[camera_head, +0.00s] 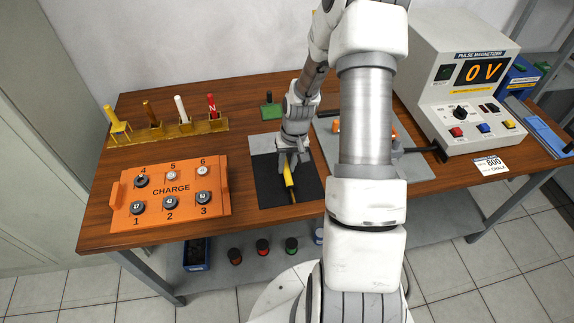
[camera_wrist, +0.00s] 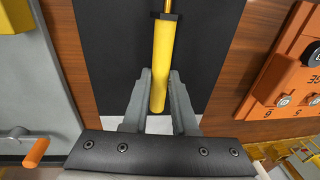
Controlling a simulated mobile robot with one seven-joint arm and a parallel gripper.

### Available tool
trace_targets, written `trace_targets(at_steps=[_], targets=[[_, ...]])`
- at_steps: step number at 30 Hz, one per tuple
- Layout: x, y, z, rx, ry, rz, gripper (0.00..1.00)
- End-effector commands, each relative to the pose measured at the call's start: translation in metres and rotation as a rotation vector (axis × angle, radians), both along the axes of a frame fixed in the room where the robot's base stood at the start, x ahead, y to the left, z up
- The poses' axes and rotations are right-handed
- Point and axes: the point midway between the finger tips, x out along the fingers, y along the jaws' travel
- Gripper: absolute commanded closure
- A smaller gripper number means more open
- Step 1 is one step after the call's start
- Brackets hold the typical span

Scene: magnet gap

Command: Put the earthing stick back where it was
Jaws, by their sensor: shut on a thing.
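The earthing stick (camera_head: 289,176) has a yellow handle and a thin brass-coloured rod. It is over the black mat (camera_head: 268,190), its rod towards the front edge of the table; I cannot tell whether it touches the mat. My gripper (camera_head: 288,160) is shut on the back part of the handle. In the wrist view the yellow handle (camera_wrist: 161,55) sits between the two grey fingers of my gripper (camera_wrist: 160,82), with the rod at the top edge.
A brass-coloured rack (camera_head: 170,131) with several upright handles stands at the back left. An orange CHARGE tray (camera_head: 168,188) with numbered round pieces lies front left. The pulse magnetizer (camera_head: 465,85), reading 0 V, stands right. A grey plate (camera_head: 412,172) is partly behind my arm.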

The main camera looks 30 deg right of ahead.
Motion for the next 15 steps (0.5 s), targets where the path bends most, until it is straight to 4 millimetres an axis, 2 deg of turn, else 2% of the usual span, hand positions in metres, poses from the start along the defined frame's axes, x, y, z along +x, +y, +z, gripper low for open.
trace_targets(at_steps=[11, 12, 15], targets=[[0.0004, -0.0001, -0.0059, 0.0, -0.001, 0.0, 1.0], [0.0004, -0.0002, -0.0045, 0.0, -0.001, 0.0, 0.69], [0.0004, -0.0001, -0.0042, 0.0, -0.001, 0.0, 0.51]])
